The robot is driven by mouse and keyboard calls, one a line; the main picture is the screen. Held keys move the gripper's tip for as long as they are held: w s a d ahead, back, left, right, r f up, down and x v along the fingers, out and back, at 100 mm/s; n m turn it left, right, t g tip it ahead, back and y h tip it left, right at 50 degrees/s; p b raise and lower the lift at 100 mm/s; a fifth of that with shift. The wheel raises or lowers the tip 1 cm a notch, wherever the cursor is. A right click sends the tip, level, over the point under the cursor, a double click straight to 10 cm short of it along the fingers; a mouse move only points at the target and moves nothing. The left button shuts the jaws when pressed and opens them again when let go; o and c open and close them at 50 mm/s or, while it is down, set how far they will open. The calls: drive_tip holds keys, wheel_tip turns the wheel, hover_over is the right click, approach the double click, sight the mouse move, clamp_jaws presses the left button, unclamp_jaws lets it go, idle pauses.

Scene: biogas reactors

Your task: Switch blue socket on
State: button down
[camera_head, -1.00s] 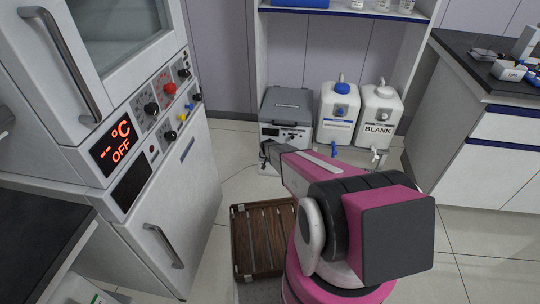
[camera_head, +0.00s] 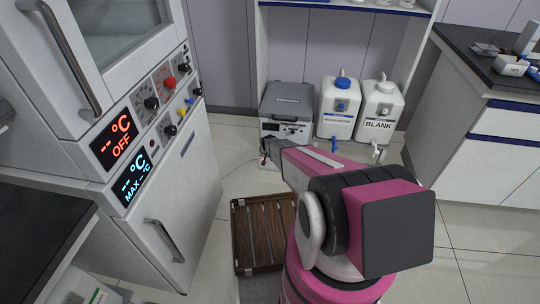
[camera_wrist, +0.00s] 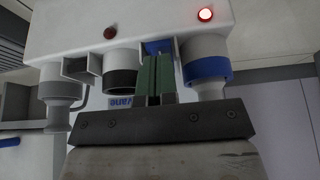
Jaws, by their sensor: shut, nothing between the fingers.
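In the wrist view a white socket box spans the top, with round sockets on its underside. The blue-ringed socket (camera_wrist: 206,66) is at the right, and a lit red lamp (camera_wrist: 205,14) glows above it. A black-ringed socket (camera_wrist: 122,68) is left of my gripper (camera_wrist: 158,58). My gripper is shut and empty, its green fingers up at a small hooded recess beside the blue-ringed socket. The fingers hide most of the recess, so I cannot tell whether they touch a switch. In the head view my gripper (camera_head: 268,147) is partly hidden at the far end of my arm.
A white oven cabinet (camera_head: 175,190) stands left, with an orange display (camera_head: 115,142) reading OFF and a lit blue display (camera_head: 133,178). A grey-lidded device (camera_head: 287,103) and two white jugs (camera_head: 340,105) stand ahead. A wooden crate (camera_head: 237,250) lies on the floor. A bench (camera_head: 495,165) is right.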

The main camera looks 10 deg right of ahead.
drive_tip(key=shift+r, duration=0.3)
drive_tip(key=shift+r, duration=0.45)
drive_tip(key=s+f+v, duration=0.1)
drive_tip(key=s+v, duration=0.1)
drive_tip(key=v, duration=1)
drive_tip(key=shift+s+a, duration=0.25)
drive_tip(key=shift+a, duration=0.15)
